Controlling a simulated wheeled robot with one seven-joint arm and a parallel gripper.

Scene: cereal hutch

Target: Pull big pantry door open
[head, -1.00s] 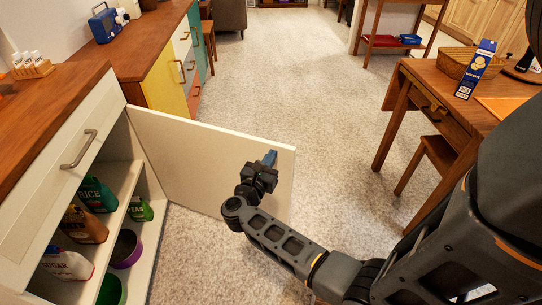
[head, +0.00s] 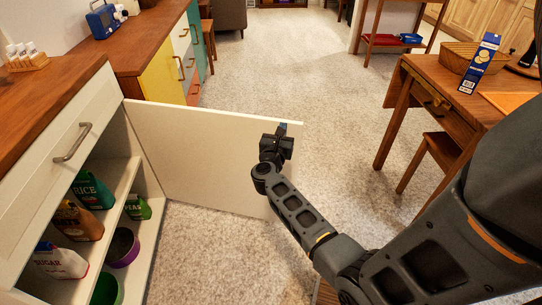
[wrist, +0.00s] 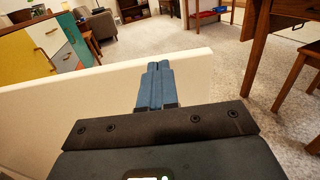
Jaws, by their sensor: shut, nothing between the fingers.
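The big pantry door (head: 205,160) is a plain cream panel. It stands wide open, swung out from the cabinet at the left, with its inner face towards me. It also shows in the wrist view (wrist: 60,110) as a pale panel crossing the picture. My gripper (head: 283,127) is at the door's top edge near its free end. In the wrist view its blue fingers (wrist: 155,83) are together with nothing between them, and they reach over the door's top edge. Whether they touch the door I cannot tell. The door's outer face and its handle are hidden.
The open cabinet shelves hold a rice bag (head: 92,190), a sugar bag (head: 62,262), a peas container (head: 137,207) and a purple bowl (head: 123,247). A wooden table (head: 405,90) with a stool (head: 436,152) stands at the right. The carpet between is clear.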

